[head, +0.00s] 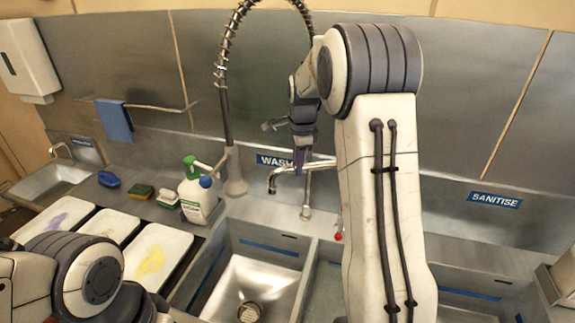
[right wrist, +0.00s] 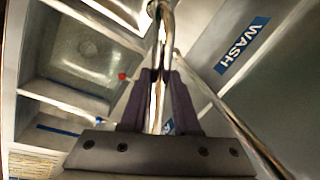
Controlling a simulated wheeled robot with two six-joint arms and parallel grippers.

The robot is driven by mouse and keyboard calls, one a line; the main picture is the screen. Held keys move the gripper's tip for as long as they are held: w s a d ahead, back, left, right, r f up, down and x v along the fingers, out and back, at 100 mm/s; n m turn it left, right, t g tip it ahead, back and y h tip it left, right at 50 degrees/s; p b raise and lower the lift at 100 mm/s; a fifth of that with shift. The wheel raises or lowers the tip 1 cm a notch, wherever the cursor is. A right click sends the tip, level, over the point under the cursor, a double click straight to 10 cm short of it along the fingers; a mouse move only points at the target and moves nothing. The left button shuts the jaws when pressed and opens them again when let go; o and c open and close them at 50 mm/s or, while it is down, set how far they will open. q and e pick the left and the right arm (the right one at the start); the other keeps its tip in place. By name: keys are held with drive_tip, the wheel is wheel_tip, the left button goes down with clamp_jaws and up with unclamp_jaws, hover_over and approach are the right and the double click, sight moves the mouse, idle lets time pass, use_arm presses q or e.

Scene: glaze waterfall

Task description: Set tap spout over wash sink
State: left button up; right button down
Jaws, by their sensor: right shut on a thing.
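The metal tap spout (head: 285,169) reaches left from its post, in front of the blue WASH label (head: 272,160). Its downturned outlet appears over the back edge of the wash sink (head: 232,262), the left basin with a round drain. My right gripper (head: 299,168) comes down on the spout from above and is shut on it. In the right wrist view, the dark fingers (right wrist: 161,78) close around the spout (right wrist: 155,105), with basins to the left. My left arm shows at the lower left, but its gripper is out of view.
A tall spring hose (head: 226,110) stands behind the wash sink. A SANITISE label (head: 495,200) marks the right. My right arm hides part of the middle basin.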

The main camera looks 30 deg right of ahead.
drive_tip(key=shift+w+d, duration=0.2)
drive_tip(key=shift+w, duration=0.2)
drive_tip(key=c, duration=0.7)
unclamp_jaws()
drive_tip(key=shift+o, duration=0.2)
drive_tip(key=shift+r, duration=0.1)
drive_tip(key=shift+r, duration=0.3)
wheel_tip(320, 180, up, 9)
drive_tip(key=s+b, duration=0.2)
drive_tip(key=shift+a+r+b, duration=0.2)
drive_tip(key=shift+a+b, duration=0.15)
drive_tip(key=shift+b, duration=0.05)
